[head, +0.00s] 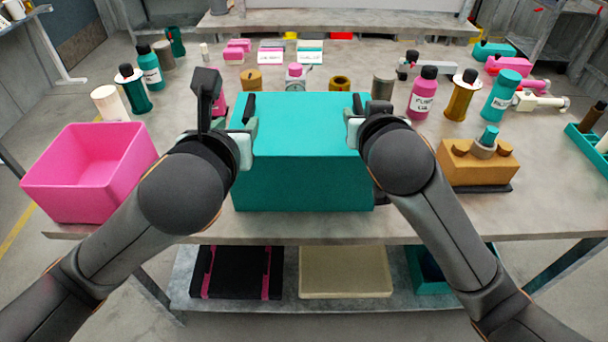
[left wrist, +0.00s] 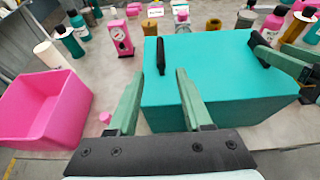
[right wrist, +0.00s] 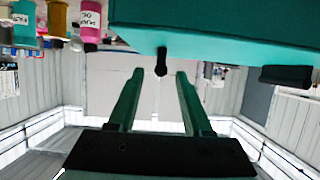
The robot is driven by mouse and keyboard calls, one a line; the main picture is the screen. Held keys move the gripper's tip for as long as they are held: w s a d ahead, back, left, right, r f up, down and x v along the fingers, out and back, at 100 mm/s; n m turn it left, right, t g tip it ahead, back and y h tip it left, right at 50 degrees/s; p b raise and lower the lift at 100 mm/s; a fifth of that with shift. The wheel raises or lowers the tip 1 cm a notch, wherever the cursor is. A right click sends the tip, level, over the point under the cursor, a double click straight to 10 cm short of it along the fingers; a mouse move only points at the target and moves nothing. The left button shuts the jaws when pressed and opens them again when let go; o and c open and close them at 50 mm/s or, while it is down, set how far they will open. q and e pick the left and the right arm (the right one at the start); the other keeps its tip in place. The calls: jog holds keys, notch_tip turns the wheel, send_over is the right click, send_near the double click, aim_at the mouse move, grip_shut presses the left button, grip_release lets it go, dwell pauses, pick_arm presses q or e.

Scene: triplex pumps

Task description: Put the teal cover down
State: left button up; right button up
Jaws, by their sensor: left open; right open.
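The teal cover (head: 300,180) is a large box shape that appears to stand upright on the table near its front edge. It also shows in the left wrist view (left wrist: 225,90) and along the top of the right wrist view (right wrist: 230,25). Black handles stick out at its sides, one in the left wrist view (left wrist: 161,56) and one in the right wrist view (right wrist: 161,62). My left gripper (left wrist: 158,75) is open, with the handle in line between its fingertips. My right gripper (right wrist: 160,74) is open, likewise lined up with its handle. Contact cannot be told.
A pink bin (head: 90,170) stands left of the cover. An orange block with a grey-teal part (head: 478,165) sits to the right. Bottles, including a pink one (head: 422,95), stand near my right arm. Several parts fill the table behind. A lower shelf holds trays (head: 345,272).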

jog(key=v, duration=0.7)
dwell(0.4)
